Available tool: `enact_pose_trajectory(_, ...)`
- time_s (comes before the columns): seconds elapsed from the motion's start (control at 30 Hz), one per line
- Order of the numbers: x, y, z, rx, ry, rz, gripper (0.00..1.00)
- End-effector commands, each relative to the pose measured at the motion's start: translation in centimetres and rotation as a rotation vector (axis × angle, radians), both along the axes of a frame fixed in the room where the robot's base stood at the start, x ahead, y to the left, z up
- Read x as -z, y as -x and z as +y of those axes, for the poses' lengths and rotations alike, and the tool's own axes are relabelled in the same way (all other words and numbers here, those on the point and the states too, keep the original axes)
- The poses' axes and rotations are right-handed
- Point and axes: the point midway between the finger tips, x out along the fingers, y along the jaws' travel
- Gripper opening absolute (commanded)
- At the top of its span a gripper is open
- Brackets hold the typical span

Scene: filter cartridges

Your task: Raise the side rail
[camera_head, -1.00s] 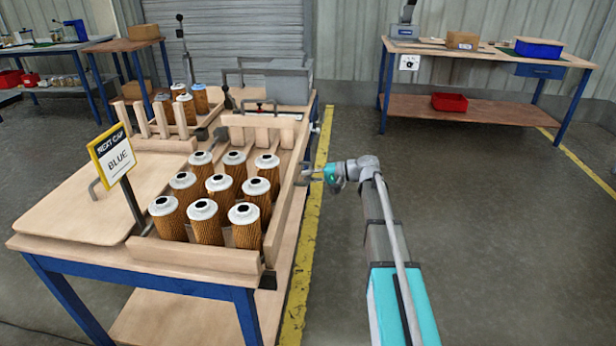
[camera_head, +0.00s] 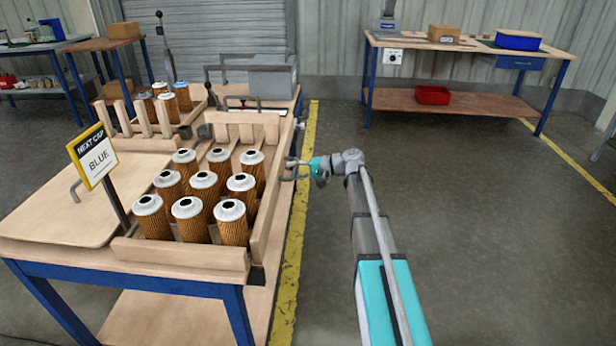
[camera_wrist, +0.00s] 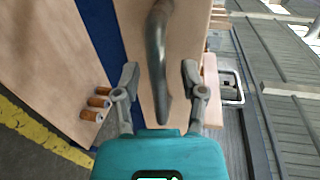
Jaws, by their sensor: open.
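The side rail (camera_head: 266,211) is a long pale wooden board along the right edge of the cartridge tray, beside several brown pleated filter cartridges (camera_head: 203,187) with white caps. My gripper (camera_head: 290,170) is just to the right of this rail, near its far half. In the wrist view my gripper (camera_wrist: 158,82) is open. A grey curved bar (camera_wrist: 157,50), which looks like a handle, shows between its fingers, with a gap on both sides. Pale wood lies behind the bar.
A sign (camera_head: 94,156) reading "NEXT CAP BLUE" stands at the tray's left. A smaller rack (camera_head: 150,132) with a few cartridges and a grey machine (camera_head: 272,78) stand farther back. The floor (camera_head: 440,220) to the right is clear up to another workbench (camera_head: 468,50).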

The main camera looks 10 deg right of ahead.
Motion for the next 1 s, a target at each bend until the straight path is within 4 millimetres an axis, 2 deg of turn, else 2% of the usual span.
enact_pose_trajectory(0.77,5.7,0.0,0.0,-0.001,0.002,0.001,0.54)
enact_pose_trajectory(0.83,4.9,0.3,-1.0,0.001,0.002,0.000,0.54)
enact_pose_trajectory(1.0,4.4,1.0,-3.0,0.001,0.001,0.001,0.54)
